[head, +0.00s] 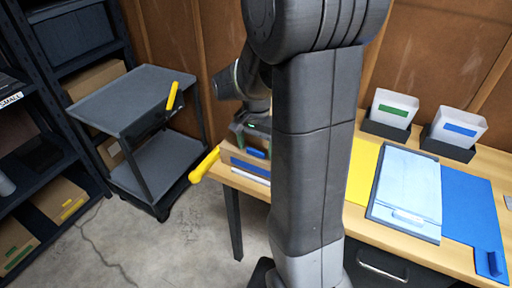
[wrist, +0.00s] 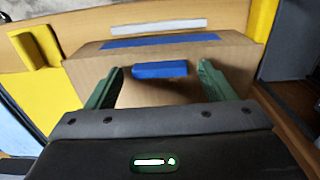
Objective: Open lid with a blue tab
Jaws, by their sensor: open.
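A cardboard box stands at the table's left end, partly hidden by my arm in the head view (head: 230,160) and filling the middle of the wrist view (wrist: 85,72). A small blue tab (wrist: 160,70) sticks out from the box in the wrist view, with a blue strip (wrist: 160,40) beyond it. The tab also shows in the head view (head: 256,153). My gripper (wrist: 161,72) is open, with one green finger on each side of the tab. Gaps show between the fingers and the tab, and nothing is held. The head view shows my gripper (head: 250,138) over the box.
A yellow mat (head: 362,175), a pale blue lidded case (head: 410,185) and a blue mat (head: 470,205) lie on the wooden table. Two white bins (head: 394,108) (head: 457,127) stand behind. A grey cart (head: 130,95) and dark shelving (head: 45,150) are left, with open floor between.

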